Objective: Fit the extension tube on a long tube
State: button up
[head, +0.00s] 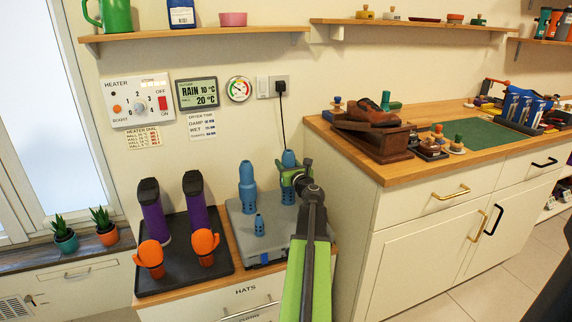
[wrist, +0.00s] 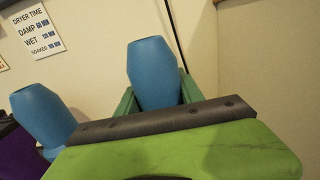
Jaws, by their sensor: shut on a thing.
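My gripper (head: 295,177) is shut on a blue extension tube (head: 288,158), which stands roughly upright. In the wrist view the blue extension tube (wrist: 153,75) rises between my green fingers (wrist: 156,100). Below the gripper in the head view, a blue tube part (head: 288,194) meets the grey dryer base (head: 240,232). The gripper hides the joint, so I cannot tell whether the extension is seated. A tall blue tube (head: 247,190) stands to the left; its top also shows in the wrist view (wrist: 40,115).
Purple boots (head: 153,218) and orange gloves (head: 206,243) stand on a black tray (head: 180,282) left of the dryer. A wooden counter (head: 350,145) with shoe-care things stands at the right. The wall behind carries a heater dial (head: 138,100) and a plug (head: 279,86).

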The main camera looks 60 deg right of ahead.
jog(key=shift+f+b, duration=0.65)
jog(key=shift+f, duration=0.05)
jog(key=o, duration=1.5)
jog(key=shift+c, duration=0.2)
